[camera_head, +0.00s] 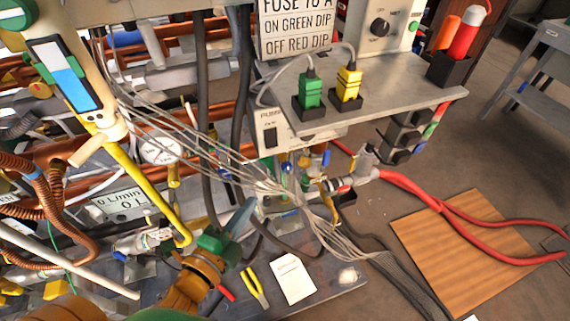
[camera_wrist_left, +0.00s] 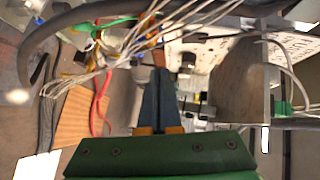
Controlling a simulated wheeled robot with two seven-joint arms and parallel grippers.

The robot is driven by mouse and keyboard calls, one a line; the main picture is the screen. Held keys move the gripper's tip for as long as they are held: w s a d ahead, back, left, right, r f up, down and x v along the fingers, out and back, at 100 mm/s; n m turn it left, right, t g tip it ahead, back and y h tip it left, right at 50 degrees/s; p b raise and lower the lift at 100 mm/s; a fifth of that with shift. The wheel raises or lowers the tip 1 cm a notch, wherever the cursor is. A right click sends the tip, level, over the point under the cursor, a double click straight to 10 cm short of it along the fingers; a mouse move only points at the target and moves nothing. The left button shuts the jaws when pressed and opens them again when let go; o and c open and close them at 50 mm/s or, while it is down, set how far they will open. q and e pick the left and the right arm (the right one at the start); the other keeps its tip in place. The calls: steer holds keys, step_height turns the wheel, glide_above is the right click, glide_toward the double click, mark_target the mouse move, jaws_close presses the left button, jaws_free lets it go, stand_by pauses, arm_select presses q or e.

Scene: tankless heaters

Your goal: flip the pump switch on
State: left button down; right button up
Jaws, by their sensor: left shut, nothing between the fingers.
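A white box (camera_head: 285,128) under the grey shelf carries a partly legible label and a small dark switch (camera_head: 270,138), which looks like the pump switch. Its on or off position is too small to tell. My left gripper (camera_head: 243,212) is below and slightly left of the switch, apart from it in the picture. Its blue-grey fingers are together and empty, pointing up. The closed fingers also show in the left wrist view (camera_wrist_left: 161,85), among cables and panels; I cannot make out the switch there for certain. My right gripper is not in view.
A bundle of thin grey wires (camera_head: 265,188) and thick dark hoses (camera_head: 205,120) run close to my left gripper. Green (camera_head: 310,92) and yellow (camera_head: 348,85) plugs stand on the shelf (camera_head: 410,98). Yellow pliers (camera_head: 255,288) and white paper (camera_head: 292,280) lie below.

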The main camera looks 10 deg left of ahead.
arm_select(q)
step_height(320, 180, up, 4)
steer(key=d+m+t, duration=0.1)
steer(key=p, duration=0.1)
glide_toward(274, 146)
steer(key=w+d, duration=0.3)
steer(key=d, duration=0.1)
steer(key=w+a, duration=0.2)
steer(key=w, duration=0.1)
steer(key=shift+a+f, duration=0.2)
steer(key=shift+a, duration=0.1)
steer(key=shift+w+a+f+m+t+h+b, duration=0.15)
steer(key=shift+w+m+t+h+b, duration=0.15)
steer(key=shift+b, duration=0.25)
